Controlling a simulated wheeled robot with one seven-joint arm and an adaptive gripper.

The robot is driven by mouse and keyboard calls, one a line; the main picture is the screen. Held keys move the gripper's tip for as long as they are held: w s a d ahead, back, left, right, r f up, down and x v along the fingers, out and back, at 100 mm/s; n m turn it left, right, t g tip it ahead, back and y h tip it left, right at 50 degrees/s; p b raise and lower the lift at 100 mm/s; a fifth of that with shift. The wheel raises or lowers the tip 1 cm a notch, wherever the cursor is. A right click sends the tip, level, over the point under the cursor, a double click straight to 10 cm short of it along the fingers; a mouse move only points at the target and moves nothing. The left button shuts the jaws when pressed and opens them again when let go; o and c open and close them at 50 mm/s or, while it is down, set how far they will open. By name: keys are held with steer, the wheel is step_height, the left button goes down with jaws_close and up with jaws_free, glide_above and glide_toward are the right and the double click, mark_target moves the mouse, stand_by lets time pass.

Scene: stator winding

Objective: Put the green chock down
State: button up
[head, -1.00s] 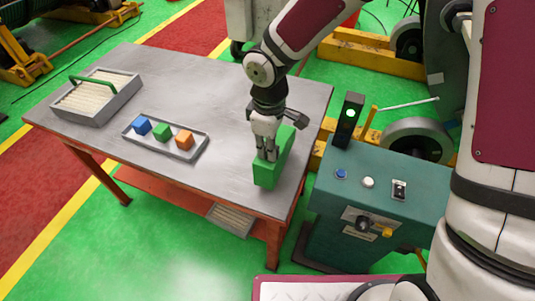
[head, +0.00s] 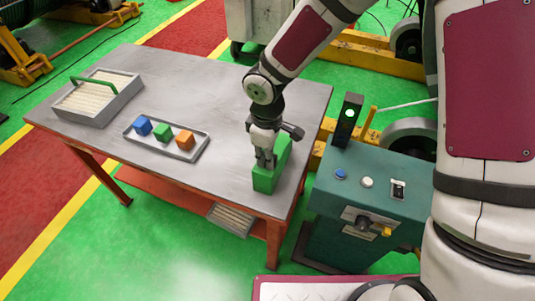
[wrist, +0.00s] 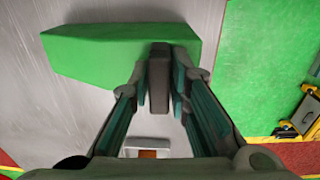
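The green chock (head: 268,179) is at the right end of the table, under my gripper (head: 264,162). Its underside looks on or very close to the table top; I cannot tell if it touches. In the wrist view the chock (wrist: 95,58) lies across the upper left, with a grey bar-like grip (wrist: 159,80) sticking out from it towards the camera. The two fingers of my gripper (wrist: 160,95) stand on either side of this grip and look closed on it.
A grey tray (head: 181,157) with blue, green and orange cubes lies left of the chock. A box with a green handle (head: 95,84) stands at the table's (head: 205,90) far left. A teal control console (head: 375,190) with a lit green lamp stands right of the table.

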steer(key=shift+o, duration=1.1)
step_height(320, 180, up, 12)
steer(key=s+d+r+m+t+h, duration=0.1)
steer(key=s+d+r+m, duration=0.25)
steer(key=d+r, duration=0.3)
steer(key=s+d+r+m+t+h, duration=0.1)
steer(key=s+d+r+m+t, duration=0.2)
steer(key=d+r, duration=0.35)
steer(key=s+d+r+m+y, duration=0.1)
steer(key=s+d+r+m, duration=0.1)
steer(key=s, duration=0.3)
steer(key=s+d+r+m+t+y, duration=0.1)
steer(key=s+d+r+m, duration=0.2)
steer(key=s+d+m, duration=0.2)
steer(key=shift+s+r, duration=0.2)
steer(key=shift+s, duration=0.05)
steer(key=shift+d+m, duration=0.1)
steer(key=shift+m, duration=0.15)
